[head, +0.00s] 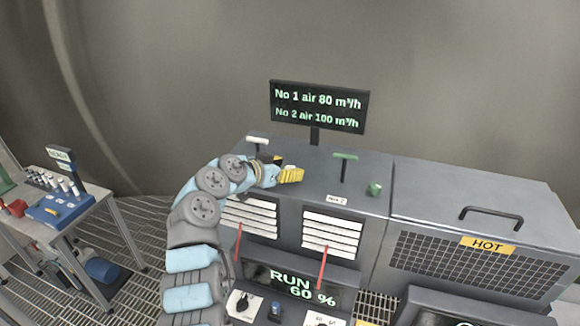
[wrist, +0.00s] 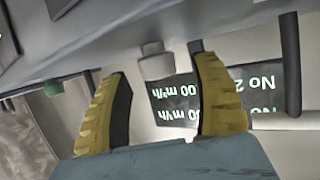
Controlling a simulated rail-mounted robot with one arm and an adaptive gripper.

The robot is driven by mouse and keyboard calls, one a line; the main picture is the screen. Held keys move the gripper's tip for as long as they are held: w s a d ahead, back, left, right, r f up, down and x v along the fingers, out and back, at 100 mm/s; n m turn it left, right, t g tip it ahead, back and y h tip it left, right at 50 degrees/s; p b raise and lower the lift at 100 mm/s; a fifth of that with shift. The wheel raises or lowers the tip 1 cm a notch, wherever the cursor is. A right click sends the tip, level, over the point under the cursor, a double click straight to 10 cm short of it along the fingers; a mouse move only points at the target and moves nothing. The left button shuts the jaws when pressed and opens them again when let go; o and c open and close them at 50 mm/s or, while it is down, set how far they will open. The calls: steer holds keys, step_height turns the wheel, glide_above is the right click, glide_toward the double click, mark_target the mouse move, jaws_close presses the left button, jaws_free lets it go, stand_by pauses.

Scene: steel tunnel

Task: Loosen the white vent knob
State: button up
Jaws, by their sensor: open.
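The white vent knob (wrist: 156,62) shows in the wrist view as a pale stepped cylinder on the grey cabinet top. It lies between the fingertips of my gripper (wrist: 162,72), with a visible gap on both sides. The yellow ribbed fingers are spread and hold nothing. In the head view my gripper (head: 290,175) is low over the cabinet top, and the white knob is not visible there, apparently hidden by it.
A white T-handle (head: 257,140) stands behind my gripper, a green T-handle (head: 345,156) to its right. A green knob (head: 374,189) is near the cabinet's front edge. The display (head: 319,107) rises behind. A side table (head: 60,215) stands left.

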steer(key=shift+w+d+f, duration=0.3)
steer(key=shift+w+d, duration=0.05)
jaws_close()
